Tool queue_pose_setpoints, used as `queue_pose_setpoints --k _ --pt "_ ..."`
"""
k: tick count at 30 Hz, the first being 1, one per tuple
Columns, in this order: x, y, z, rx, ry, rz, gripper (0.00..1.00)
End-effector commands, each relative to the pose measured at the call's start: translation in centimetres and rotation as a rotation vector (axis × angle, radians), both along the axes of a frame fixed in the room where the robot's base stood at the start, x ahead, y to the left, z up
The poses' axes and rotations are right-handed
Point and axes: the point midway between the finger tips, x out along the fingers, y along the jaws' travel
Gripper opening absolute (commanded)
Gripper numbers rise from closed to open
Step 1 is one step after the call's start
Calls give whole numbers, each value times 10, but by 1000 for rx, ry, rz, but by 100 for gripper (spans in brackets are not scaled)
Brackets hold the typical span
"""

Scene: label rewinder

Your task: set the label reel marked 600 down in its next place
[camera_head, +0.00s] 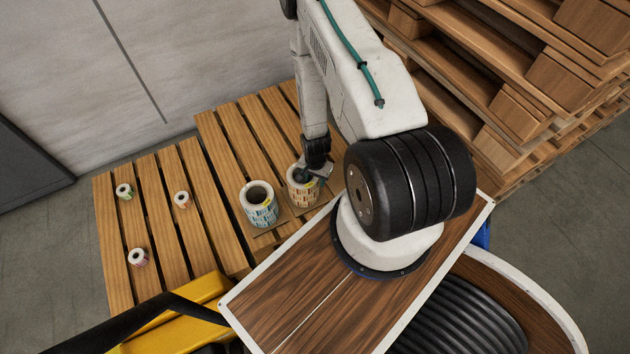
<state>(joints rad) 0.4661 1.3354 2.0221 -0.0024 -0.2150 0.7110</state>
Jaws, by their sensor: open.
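Two large label reels stand upright side by side on the slatted wooden surface: one with blue labels (261,208) and one with orange labels (301,192). Three small rolls stand farther left: a green one (124,191), a red one (182,199) and a pink one (138,257). No number is readable on any reel, so I cannot tell which is marked 600. My gripper (308,174) is open, down at the top of the orange reel and partly over its core. I cannot tell whether it touches the reel. My own arm hides what is to the right of it.
The slatted wooden surface (165,230) has bare room between the small rolls and the large reels. A thin board (272,230) shows under the large reels. Stacked wooden pallets (530,70) rise at the right. A grey wall (190,50) stands behind.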

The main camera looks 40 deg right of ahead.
Motion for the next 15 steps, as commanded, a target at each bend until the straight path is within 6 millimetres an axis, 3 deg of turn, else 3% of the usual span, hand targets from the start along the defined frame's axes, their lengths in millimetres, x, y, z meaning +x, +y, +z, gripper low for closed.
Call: queue_pose_setpoints --k 9,15 --pt "2 -1 70 -2 -4 0 42" --pt "1 -1 101 -1 -3 0 42"
